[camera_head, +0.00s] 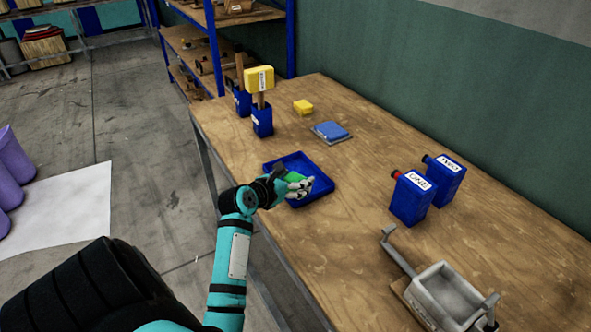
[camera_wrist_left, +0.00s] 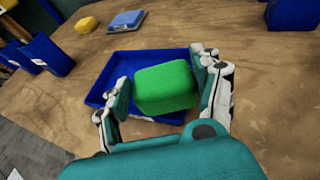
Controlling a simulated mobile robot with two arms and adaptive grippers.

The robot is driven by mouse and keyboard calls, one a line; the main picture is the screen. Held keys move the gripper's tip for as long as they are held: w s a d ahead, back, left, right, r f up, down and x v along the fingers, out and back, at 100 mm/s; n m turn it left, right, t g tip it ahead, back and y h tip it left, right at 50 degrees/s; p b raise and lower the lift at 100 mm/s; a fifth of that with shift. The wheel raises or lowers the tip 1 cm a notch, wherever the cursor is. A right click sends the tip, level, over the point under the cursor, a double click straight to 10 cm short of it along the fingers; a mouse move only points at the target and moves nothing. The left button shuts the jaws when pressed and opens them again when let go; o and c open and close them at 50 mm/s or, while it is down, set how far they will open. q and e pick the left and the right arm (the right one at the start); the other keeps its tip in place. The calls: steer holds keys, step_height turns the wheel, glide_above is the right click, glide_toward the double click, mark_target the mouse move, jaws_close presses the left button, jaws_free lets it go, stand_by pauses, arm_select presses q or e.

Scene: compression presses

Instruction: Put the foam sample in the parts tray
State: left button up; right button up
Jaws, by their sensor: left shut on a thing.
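A green block (camera_head: 293,177), seemingly the foam sample, is gripped by my left gripper (camera_head: 298,187). In the left wrist view the green block (camera_wrist_left: 166,86) sits between the two fingers of the left gripper (camera_wrist_left: 162,88). The blue parts tray (camera_head: 290,160) lies on the bench under the hand, and it also shows behind the block in the left wrist view (camera_wrist_left: 118,68). The block is over the tray; whether it touches the tray floor I cannot tell. The fingers partly hide the block in the head view. My right gripper is not in view.
A blue block on a grey plate (camera_head: 331,131) and a yellow block (camera_head: 303,107) lie behind the tray. Blue holders (camera_head: 262,122) stand at the back left. Two blue canisters (camera_head: 412,198) and a grey press (camera_head: 447,296) stand to the right. Bench between tray and canisters is clear.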

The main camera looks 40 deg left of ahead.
arm_select(q)
steer(key=w+a, duration=0.4)
steer(key=w, duration=0.1)
steer(key=w+a+f, duration=0.1)
steer(key=w+a, duration=0.1)
steer(key=shift+w+a, duration=0.15)
steer(key=shift+a, duration=0.05)
steer(key=shift+f, duration=1.7)
steer(key=shift+f, duration=0.15)
steer(key=o, duration=1)
steer(key=shift+r, duration=0.2)
steer(key=v, duration=1.2)
